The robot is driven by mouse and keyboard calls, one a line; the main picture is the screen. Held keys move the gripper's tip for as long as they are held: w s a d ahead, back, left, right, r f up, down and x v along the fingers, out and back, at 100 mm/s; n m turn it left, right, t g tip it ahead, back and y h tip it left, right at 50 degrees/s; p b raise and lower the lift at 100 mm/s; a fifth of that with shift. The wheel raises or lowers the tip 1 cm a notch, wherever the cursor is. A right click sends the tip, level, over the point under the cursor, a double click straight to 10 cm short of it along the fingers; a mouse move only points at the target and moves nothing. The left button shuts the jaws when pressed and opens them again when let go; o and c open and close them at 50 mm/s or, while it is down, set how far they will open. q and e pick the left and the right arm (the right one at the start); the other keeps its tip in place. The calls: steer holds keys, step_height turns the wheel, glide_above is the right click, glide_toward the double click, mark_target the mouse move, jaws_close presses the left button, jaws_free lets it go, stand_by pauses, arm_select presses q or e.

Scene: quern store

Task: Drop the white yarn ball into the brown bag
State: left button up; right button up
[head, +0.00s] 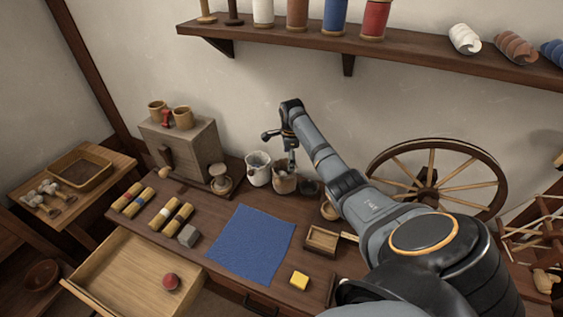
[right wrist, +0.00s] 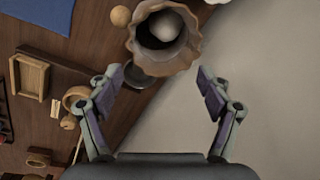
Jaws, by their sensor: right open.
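The brown bag (head: 284,183) stands on the table against the back wall, under my right gripper (head: 291,166). In the right wrist view, the bag's wavy rim (right wrist: 187,55) is open towards the camera. The white yarn ball (right wrist: 167,27) lies inside the bag's dark mouth. My right gripper (right wrist: 160,78) is open and empty, its fingers apart and clear of the ball. In the head view the ball cannot be made out. My left gripper is not in view.
A white bag (head: 258,170) stands just left of the brown bag, and a dark bowl (head: 309,188) just right. A small tan ball (right wrist: 121,16) lies beside the brown bag. A blue cloth (head: 252,243) covers the table's middle. An open drawer (head: 115,272) juts out front left.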

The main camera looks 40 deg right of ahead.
step_height(320, 180, up, 9)
steer(key=s, duration=0.1)
steer(key=shift+a, duration=0.35)
stand_by(0.3)
